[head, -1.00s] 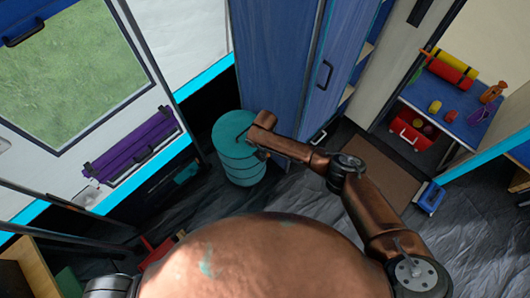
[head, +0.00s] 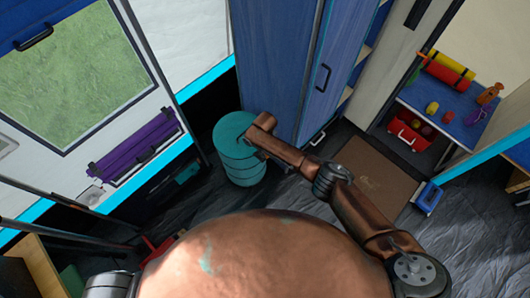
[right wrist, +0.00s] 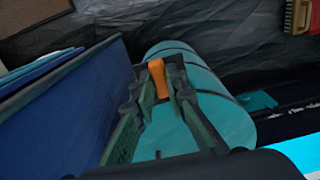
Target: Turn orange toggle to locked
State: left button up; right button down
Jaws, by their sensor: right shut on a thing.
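The orange toggle (right wrist: 157,80) is a small upright piece in the right wrist view, between the fingertips of my right gripper (right wrist: 160,72). The gripper is shut on it, with one dark green finger on each side. A teal drum (head: 238,150) stands behind the fingers in the right wrist view (right wrist: 205,95). In the head view my right arm reaches left to beside this drum and the blue cabinet; the toggle cannot be made out there. Lock markings are not readable. My left gripper is not in view.
A brown mat (head: 375,175) lies on the dark floor at right. A blue table (head: 450,105) with toys stands at the far right. A purple rolled bundle (head: 135,150) hangs on the left wall.

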jog(key=shift+a, duration=0.15)
jog(key=c, duration=1.9)
grip_release()
jog(key=shift+c, duration=0.2)
jog(key=shift+r, duration=0.1)
notch_tip(320, 180, up, 12)
